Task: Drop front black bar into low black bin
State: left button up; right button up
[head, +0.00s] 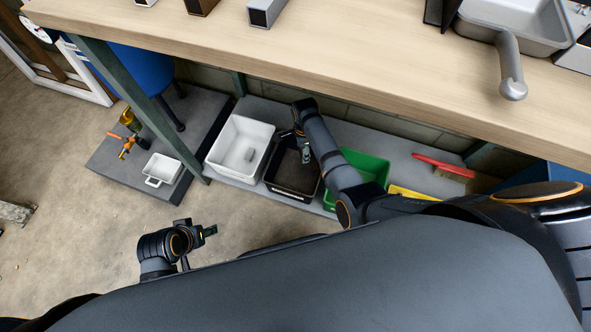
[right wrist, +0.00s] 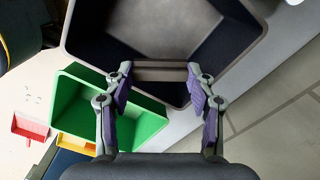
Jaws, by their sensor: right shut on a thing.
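The low black bin (head: 291,194) stands on the low grey shelf under the bench, between a white bin and a green bin. My right gripper (head: 305,155) is over this bin. In the right wrist view my right gripper (right wrist: 160,85) is shut on the dark bar (right wrist: 160,71), which spans between its two fingers. The bar is above the open black bin (right wrist: 88,25), whose inside looks empty where it shows. My left gripper (head: 207,231) is low at the left, away from the bins, and its fingers do not show clearly.
The green bin (head: 367,163) is right of the black bin, also visible in the wrist view (right wrist: 140,125). A red brush (head: 440,167) and a yellow bin (head: 408,193) lie farther right. The wooden bench top (head: 330,50) overhangs the shelf.

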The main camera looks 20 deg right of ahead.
jog(key=o, duration=1)
jog(key=shift+r, duration=0.15)
notch_tip(320, 180, up, 12)
jog(key=shift+f, duration=0.1)
